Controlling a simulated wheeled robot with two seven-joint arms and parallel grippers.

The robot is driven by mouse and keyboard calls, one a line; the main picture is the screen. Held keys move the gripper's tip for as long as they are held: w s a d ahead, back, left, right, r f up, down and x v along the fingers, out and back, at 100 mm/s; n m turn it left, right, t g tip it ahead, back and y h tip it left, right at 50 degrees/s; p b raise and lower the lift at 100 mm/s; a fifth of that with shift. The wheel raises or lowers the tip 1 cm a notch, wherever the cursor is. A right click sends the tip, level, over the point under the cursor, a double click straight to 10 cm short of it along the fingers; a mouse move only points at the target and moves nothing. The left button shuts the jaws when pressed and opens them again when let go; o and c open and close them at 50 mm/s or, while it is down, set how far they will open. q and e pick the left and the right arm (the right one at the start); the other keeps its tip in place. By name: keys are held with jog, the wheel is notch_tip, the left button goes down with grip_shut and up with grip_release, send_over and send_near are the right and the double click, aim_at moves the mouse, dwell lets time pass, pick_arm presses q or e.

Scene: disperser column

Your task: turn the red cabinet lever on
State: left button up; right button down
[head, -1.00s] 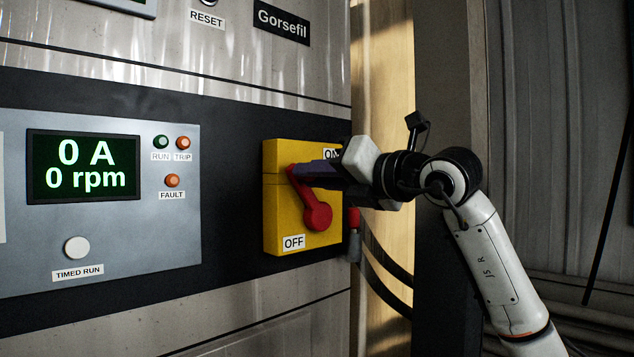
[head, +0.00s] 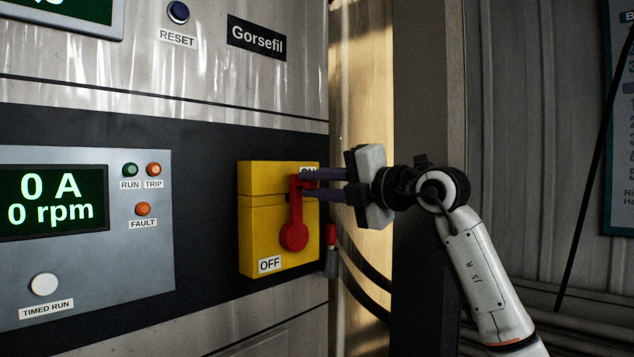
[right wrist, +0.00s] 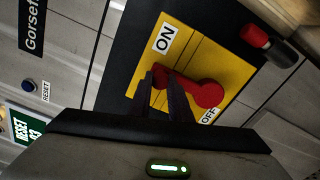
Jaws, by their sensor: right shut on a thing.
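The red lever (head: 295,213) sits on a yellow box (head: 262,225) on the cabinet front. In the head view it stands nearly upright, its round pivot at the bottom and its free end near the partly covered ON label (head: 312,169). The OFF label (head: 270,264) is at the box's lower left. My right gripper (head: 308,185) comes in from the right and is shut on the lever's free end. In the right wrist view the red lever (right wrist: 205,93) shows with its free end at the fingertips. My left gripper is not in view.
Left of the box is a grey panel (head: 100,280) with a display (head: 55,200) reading 0 A and 0 rpm, small lamps and a TIMED RUN button (head: 45,284). A red-tipped grey part (head: 331,250) and dark cables hang just right of the box.

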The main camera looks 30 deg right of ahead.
jog(key=shift+d, duration=0.1)
dwell(0.3)
jog(key=c, duration=1.6)
grip_release()
jog(key=shift+b+v, duration=1.2)
jog(key=shift+v, duration=3.95)
